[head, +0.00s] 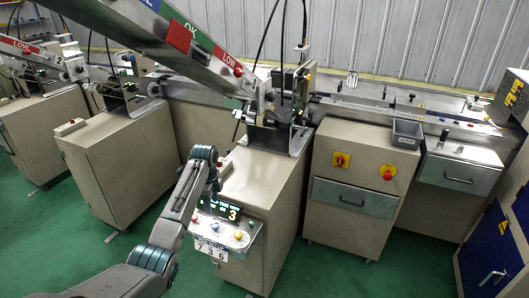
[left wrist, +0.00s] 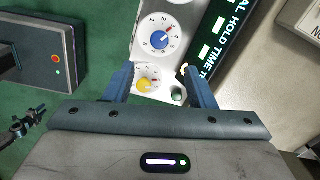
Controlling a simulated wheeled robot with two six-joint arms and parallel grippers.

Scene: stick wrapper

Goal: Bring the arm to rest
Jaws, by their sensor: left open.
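My left arm reaches in from the bottom of the head view and bends down in front of a machine's control panel (head: 226,228). My left gripper is partly hidden there by the arm. In the left wrist view the left gripper (left wrist: 160,88) is open, its two blue fingers apart over the panel. Between and beyond the fingers show a blue dial (left wrist: 159,40), a yellow dial (left wrist: 146,86) and a green knob (left wrist: 178,94). Nothing is held. I cannot tell whether the fingertips touch the panel. My right gripper is not in view.
The panel's display (head: 222,208) shows a 3. Beige cabinets line the conveyor, among them one with a red knob (head: 388,173). Sloping chutes (head: 185,42) hang above. Green floor (head: 335,270) is open in front.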

